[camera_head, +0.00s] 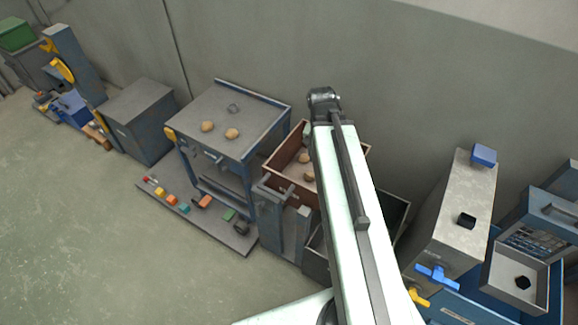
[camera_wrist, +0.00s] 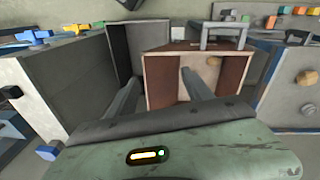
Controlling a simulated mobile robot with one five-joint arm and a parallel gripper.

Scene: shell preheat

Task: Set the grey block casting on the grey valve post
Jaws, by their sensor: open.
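My gripper (camera_wrist: 160,95) is open and empty in the wrist view, its two grey fingers spread over a brown crate (camera_wrist: 164,82). In the head view my arm's end is above the brown crate (camera_head: 284,145). I cannot tell for sure which piece is the grey block casting. Grey posts (camera_head: 303,228) stand in front of the crate; I cannot tell which is the valve post.
Tan round lumps (camera_head: 307,174) lie in the crate. A blue-legged table (camera_head: 255,103) with two tan lumps stands left of it. The low board (camera_head: 160,205) holds several coloured blocks. A dark open bin (camera_head: 398,212) is right of the crate. The floor at left is clear.

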